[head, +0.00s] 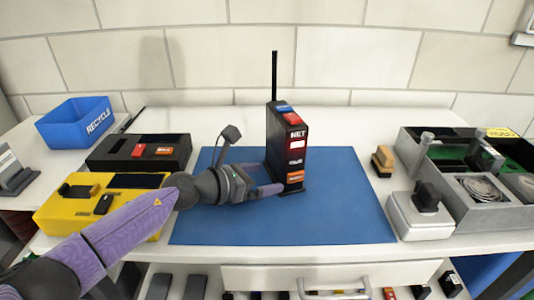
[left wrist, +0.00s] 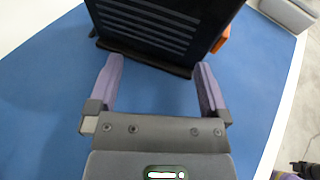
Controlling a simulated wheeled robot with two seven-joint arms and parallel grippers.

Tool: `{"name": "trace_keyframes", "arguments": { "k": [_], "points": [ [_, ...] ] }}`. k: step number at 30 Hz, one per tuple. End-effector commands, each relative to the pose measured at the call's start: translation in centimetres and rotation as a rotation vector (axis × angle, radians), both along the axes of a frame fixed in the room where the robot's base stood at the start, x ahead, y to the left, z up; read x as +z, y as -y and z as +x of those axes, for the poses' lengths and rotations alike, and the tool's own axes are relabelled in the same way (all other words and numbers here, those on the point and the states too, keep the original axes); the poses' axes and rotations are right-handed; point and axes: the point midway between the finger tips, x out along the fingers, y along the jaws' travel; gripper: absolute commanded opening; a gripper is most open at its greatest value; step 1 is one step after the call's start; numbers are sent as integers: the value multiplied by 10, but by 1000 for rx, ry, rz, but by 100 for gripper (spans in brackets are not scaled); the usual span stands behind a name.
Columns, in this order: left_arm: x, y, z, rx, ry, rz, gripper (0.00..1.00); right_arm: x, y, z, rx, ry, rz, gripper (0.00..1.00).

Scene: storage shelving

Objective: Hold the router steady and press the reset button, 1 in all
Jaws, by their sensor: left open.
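The router (head: 287,150) is a black upright box with a tall antenna, standing on the blue mat (head: 330,215). Its narrow front has a red-lit panel and an orange part near the bottom; a red and a blue part show on top. My left gripper (head: 268,190) is low over the mat at the router's left side. In the left wrist view my left gripper (left wrist: 158,85) has its purple fingers apart with nothing between them, and the router's vented side and base (left wrist: 150,35) are just beyond the tips. I cannot tell whether a finger touches it.
A yellow case (head: 60,215), a black tray (head: 110,150) and a blue recycle bin (head: 75,122) stand at the left. A white box with a black plug (head: 420,222), a grey crate (head: 460,217) and a tan block (head: 382,160) stand at the right. The mat's right part is clear.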

Motion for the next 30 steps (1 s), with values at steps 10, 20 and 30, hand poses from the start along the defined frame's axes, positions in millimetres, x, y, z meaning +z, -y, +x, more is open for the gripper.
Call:
{"name": "trace_keyframes", "arguments": {
  "k": [10,20,30],
  "points": [
    [1,0,0,0,1,-1,58,0,4,4,4,6,-5,51],
    [1,0,0,0,1,-1,0,0,2,3,2,6,-2,51],
    [1,0,0,0,1,-1,44,0,-4,0,-3,2,6,51]
  ]
}}
